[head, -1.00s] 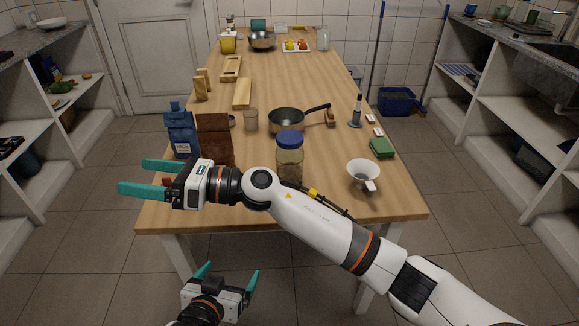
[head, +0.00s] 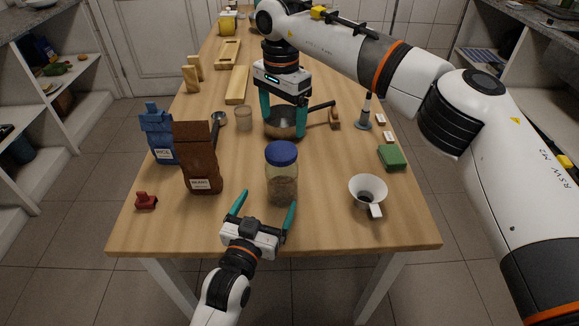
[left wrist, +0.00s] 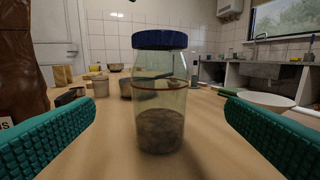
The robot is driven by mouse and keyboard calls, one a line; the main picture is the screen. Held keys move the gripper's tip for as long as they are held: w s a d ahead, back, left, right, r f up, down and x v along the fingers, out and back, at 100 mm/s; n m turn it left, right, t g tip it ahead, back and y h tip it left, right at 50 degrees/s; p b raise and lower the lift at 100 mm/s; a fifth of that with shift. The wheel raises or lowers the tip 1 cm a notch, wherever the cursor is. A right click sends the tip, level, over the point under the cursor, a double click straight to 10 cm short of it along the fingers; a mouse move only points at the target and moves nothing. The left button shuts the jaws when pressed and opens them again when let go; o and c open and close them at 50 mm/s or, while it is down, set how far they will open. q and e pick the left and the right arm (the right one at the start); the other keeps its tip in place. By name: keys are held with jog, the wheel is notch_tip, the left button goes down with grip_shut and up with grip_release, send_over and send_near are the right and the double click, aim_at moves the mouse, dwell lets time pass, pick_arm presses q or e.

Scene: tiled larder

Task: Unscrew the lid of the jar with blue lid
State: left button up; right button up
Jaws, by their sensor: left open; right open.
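The glass jar (head: 282,183) with dark contents stands upright on the table near its front edge. Its blue lid (head: 282,153) is on top. My left gripper (head: 264,204) is open just in front of the jar, fingers pointing at it. In the left wrist view the jar (left wrist: 159,100) and its blue lid (left wrist: 160,40) stand ahead between the spread fingers, apparently untouched. My right gripper (head: 284,120) is open and empty, pointing down above and behind the jar, in front of the pan.
A brown bag (head: 200,160) and a blue bag (head: 160,135) stand left of the jar. A white funnel (head: 368,190) and a green sponge (head: 392,157) are to the right. A pan (head: 275,122) is behind. A red object (head: 146,201) lies at the front left.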

aim_at(282, 170)
pick_arm(q)
jog(key=shift+w+d+r, duration=0.1)
jog(key=shift+w+r, duration=0.2)
jog(key=shift+w, duration=0.1)
pick_arm(e)
jog(key=shift+s+a+r, duration=0.25)
jog(key=shift+s+r, duration=0.15)
jog(key=shift+s, duration=0.2)
pick_arm(q)
jog(key=x, duration=1)
jog(key=shift+d+f, duration=0.1)
pick_arm(e)
jog(key=shift+w+f, duration=0.1)
